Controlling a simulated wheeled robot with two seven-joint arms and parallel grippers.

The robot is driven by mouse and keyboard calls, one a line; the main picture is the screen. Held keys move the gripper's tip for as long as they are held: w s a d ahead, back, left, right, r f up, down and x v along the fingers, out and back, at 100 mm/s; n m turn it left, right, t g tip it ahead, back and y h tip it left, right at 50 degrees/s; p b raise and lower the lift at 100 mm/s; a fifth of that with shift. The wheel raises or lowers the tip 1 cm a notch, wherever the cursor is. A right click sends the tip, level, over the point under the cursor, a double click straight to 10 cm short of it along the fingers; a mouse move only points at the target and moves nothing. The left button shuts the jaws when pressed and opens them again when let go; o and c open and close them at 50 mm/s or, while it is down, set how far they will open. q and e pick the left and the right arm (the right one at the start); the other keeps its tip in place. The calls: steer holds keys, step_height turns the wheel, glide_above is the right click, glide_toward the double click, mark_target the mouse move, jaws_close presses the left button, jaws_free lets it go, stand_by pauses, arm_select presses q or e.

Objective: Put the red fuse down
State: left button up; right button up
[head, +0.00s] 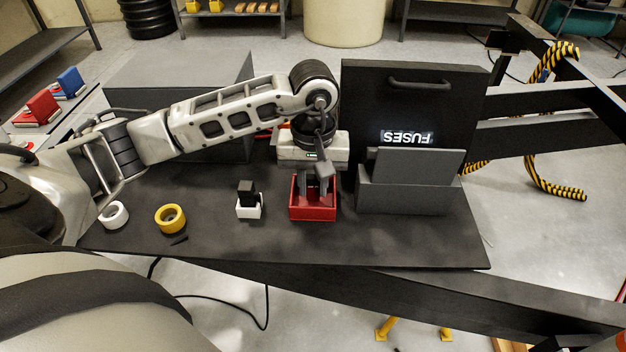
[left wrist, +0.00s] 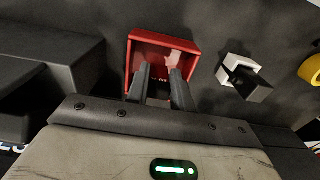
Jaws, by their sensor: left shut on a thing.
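My left gripper (head: 312,192) points down into an open red box (head: 313,213) on the dark tabletop. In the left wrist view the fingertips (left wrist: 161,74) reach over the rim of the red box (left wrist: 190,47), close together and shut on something. A small pale red piece (left wrist: 173,60), seemingly the red fuse, shows at the right fingertip, inside the box outline. Most of it is hidden by the fingers, so I cannot tell whether it touches the box floor. My right gripper is not in view.
A white holder (head: 249,211) with a black block stands left of the red box. A yellow roll (head: 171,218) and a white roll (head: 113,214) lie further left. A grey box (head: 409,195) and the dark FUSES case (head: 440,105) stand close on the right.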

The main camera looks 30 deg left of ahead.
arm_select(q)
steer(key=shift+f+b, duration=0.3)
steer(key=shift+f, duration=0.2)
steer(key=o, duration=1)
steer(key=shift+r, duration=0.1)
step_height(320, 180, up, 12)
steer(key=shift+r, duration=0.15)
